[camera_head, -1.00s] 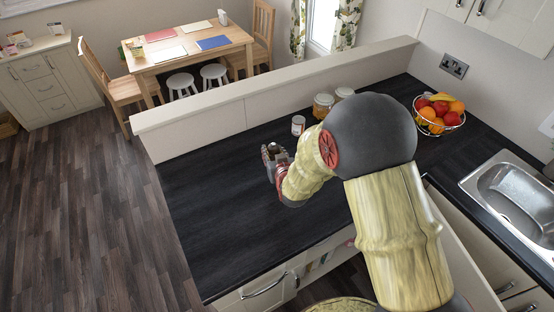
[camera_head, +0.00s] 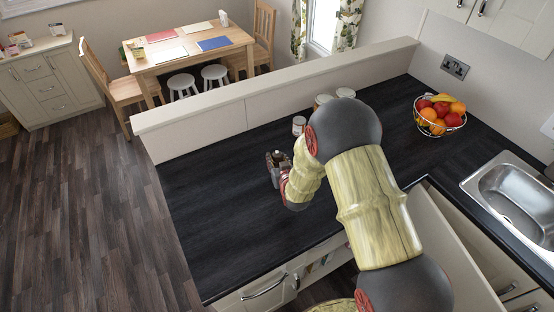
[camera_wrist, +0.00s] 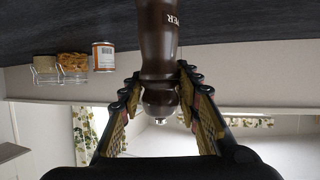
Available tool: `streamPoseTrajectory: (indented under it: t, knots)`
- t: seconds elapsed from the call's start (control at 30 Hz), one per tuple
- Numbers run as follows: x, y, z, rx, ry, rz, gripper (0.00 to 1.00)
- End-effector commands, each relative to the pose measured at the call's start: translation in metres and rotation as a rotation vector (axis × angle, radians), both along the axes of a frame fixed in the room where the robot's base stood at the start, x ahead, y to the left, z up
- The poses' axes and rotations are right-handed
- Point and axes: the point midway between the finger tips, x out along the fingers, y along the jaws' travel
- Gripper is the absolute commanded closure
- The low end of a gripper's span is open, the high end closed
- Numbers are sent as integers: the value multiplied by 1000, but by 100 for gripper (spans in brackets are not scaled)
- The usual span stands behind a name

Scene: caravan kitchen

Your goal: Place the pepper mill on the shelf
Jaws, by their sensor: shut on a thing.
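The pepper mill (camera_wrist: 160,45) is dark brown with light lettering and a round knob with a metal tip. It shows in the wrist view, which is upside down, so the knob points down in the picture. My gripper (camera_wrist: 160,95) has its two fingers on both sides of the mill's narrow neck, shut on it. In the head view my gripper (camera_head: 277,165) is over the left part of the dark worktop (camera_head: 220,220), and the mill is hard to make out there. I cannot tell whether its base touches the worktop. I cannot tell which surface is the shelf.
A small jar (camera_head: 299,125) and two larger jars stand by the low cream partition (camera_head: 250,105). A fruit basket (camera_head: 439,134) and the sink (camera_head: 515,195) are at the right. The worktop's left and front parts are clear. A dining table (camera_head: 190,45) stands beyond.

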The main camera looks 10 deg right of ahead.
Motion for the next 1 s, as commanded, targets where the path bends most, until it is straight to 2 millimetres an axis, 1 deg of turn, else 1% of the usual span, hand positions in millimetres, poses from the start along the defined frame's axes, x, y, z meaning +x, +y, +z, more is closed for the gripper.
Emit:
streamPoseTrajectory:
  t: [0.1,0.13,0.4,0.47,0.7,0.83,0.97,1.0]
  knots:
    - [0,0,-3,0,-1,0,100]
    - [0,0,-3,0,1,0,66]
    - [0,0,-2,0,1,0,51]
    - [0,0,-2,0,1,0,49]
    - [0,0,-2,0,1,0,49]
    - [0,0,2,0,1,0,49]
    - [-15,-1,8,0,0,0,49]
    - [-22,-1,10,0,1,0,49]
